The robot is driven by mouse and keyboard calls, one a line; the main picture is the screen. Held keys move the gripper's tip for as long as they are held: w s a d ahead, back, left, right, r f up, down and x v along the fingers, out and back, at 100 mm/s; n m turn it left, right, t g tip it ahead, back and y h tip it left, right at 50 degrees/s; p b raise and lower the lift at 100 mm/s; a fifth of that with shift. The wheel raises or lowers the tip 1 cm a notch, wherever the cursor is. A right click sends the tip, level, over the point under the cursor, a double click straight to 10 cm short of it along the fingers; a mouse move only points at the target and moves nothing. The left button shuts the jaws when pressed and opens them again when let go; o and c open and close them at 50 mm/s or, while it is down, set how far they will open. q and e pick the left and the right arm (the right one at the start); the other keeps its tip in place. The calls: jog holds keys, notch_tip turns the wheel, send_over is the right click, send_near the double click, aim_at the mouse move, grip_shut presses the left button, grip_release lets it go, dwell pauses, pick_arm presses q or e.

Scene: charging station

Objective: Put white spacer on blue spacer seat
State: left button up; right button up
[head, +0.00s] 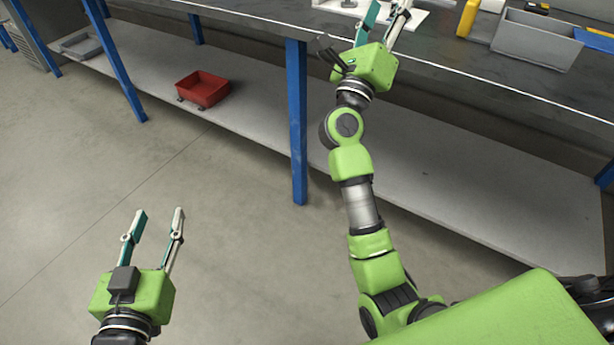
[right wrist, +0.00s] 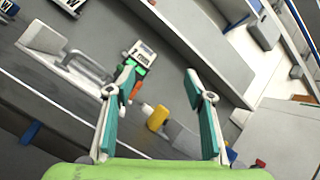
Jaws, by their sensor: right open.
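I cannot make out the white spacer or the blue spacer seat for certain in either view. My right gripper (head: 389,14) is open over the front of the workbench at the top of the head view. In the right wrist view its two fingers (right wrist: 160,80) are spread with nothing held between them. A small green and white part (right wrist: 141,57) and an orange-red part lie on the bench beyond the left finger, partly hidden by it. My left gripper (head: 160,212) is open and empty, low over the floor and away from the bench.
The dark workbench (head: 450,58) carries a grey bin (head: 536,42), a yellow object (head: 467,18) and a white plate (head: 432,14). A blue leg (head: 297,125) supports it. A red bin (head: 202,89) sits on the lower shelf. The floor around my left gripper is clear.

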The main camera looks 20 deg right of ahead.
jog(key=s+a+f+n+t+y, duration=0.25)
jog(key=a+n+y, duration=0.4)
jog(key=n, duration=0.35)
jog(key=s+a+f+n+t+y, duration=0.2)
jog(key=a+f+n+y, duration=0.1)
jog(key=a+n+y, duration=0.5)
jog(key=s+a+f+n+t+y, duration=0.2)
jog(key=s+a+f+n+y, duration=0.3)
jog(key=n, duration=0.6)
jog(key=s+a+f+n+g, duration=0.1)
jog(key=s+f+n+g, duration=0.2)
jog(key=f, duration=0.4)
jog(key=s+a+f+n+g, duration=0.1)
jog(key=s+f+n+g, duration=0.2)
jog(key=f+n+g, duration=0.2)
notch_tip(320, 180, down, 2)
jog(key=shift+s+f+n+y, duration=0.25)
jog(key=shift+n+y, duration=0.2)
jog(key=shift+n, duration=0.75)
